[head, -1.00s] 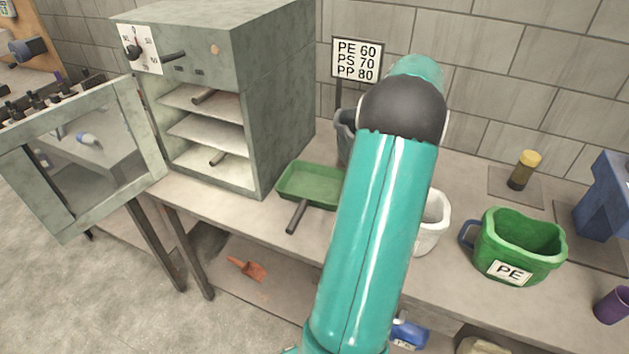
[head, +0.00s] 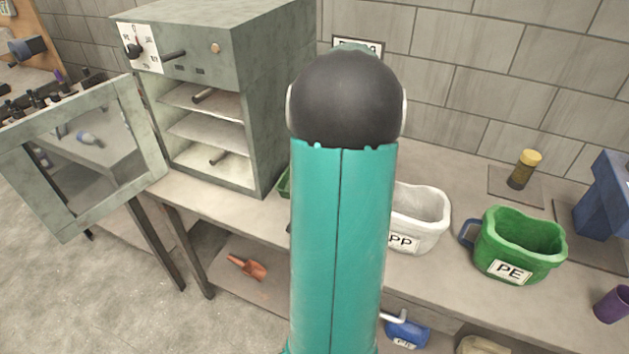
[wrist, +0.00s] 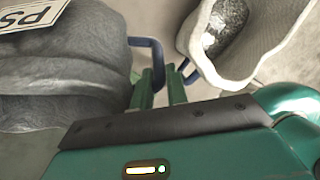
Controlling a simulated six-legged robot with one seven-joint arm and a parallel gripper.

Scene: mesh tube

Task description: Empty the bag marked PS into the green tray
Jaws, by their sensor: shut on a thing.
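The grey bag marked PS (wrist: 60,70) fills the left of the wrist view, its label at the upper left. My gripper (wrist: 161,80) is beside it, its green fingers closed on the bag's blue handle (wrist: 145,42). The bag's opening and contents do not show. In the head view my arm hides my gripper and the PS bag. The green tray (head: 284,184) shows only as a thin sliver left of my arm.
A white bag marked PP (head: 420,205) stands right of my arm; a pale open bag with grey contents (wrist: 228,25) is close right of my gripper. A green bag marked PE (head: 515,248) stands farther right. The open-doored oven (head: 215,100) is at left.

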